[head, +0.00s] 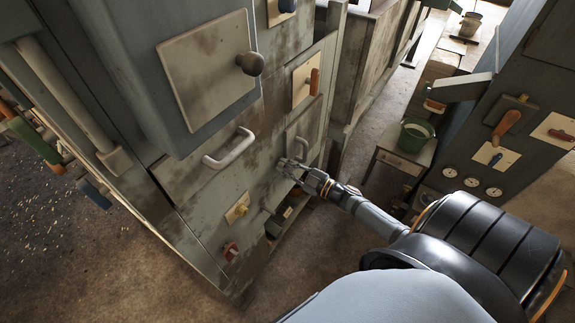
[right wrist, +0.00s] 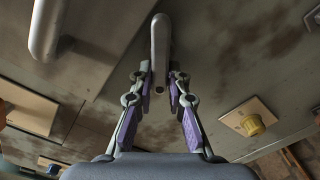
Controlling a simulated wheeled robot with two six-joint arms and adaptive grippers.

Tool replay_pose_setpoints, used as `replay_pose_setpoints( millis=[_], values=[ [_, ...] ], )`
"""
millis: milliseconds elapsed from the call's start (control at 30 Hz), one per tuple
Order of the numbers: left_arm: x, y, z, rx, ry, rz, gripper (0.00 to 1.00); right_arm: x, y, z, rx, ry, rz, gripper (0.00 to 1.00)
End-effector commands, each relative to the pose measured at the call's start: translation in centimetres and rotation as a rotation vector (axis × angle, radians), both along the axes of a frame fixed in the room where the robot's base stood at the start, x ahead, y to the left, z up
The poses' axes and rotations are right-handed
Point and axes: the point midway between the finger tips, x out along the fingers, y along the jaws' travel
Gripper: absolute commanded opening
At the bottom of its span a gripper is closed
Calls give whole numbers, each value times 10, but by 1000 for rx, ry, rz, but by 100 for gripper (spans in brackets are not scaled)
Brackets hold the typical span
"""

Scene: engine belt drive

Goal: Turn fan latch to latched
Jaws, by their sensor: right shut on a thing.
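My right gripper (head: 296,172) is at a panel on the front of the grey-green cabinet. In the right wrist view my right gripper (right wrist: 160,82) has its two purple-padded fingers shut on the lower end of a slim grey lever (right wrist: 160,45). The lever stands upright in that view. The same grey lever (head: 303,146) shows in the head view just beyond the fingertips, on a small grey plate. No label shows which control is the fan latch, so I cannot tell its name from the pictures. My left gripper is not in view.
A pale drawer handle (head: 230,147) sits left of the gripper. A yellow knob (head: 240,209), a red knob (head: 231,251) and an orange lever (head: 314,82) are on the same cabinet. A green bucket (head: 415,134) stands on a small table to the right.

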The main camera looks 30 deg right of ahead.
Motion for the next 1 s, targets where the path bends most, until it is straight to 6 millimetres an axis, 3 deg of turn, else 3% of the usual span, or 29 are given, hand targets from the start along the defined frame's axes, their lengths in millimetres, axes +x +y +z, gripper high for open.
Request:
replay_pose_setpoints(
  millis=[600, 1000],
  values=[
    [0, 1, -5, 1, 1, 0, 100, -3, 6, -11, -533, -218, 0, 0],
    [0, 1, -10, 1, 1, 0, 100, -4, 7, -16, -782, -321, 0, 0]
  ],
)
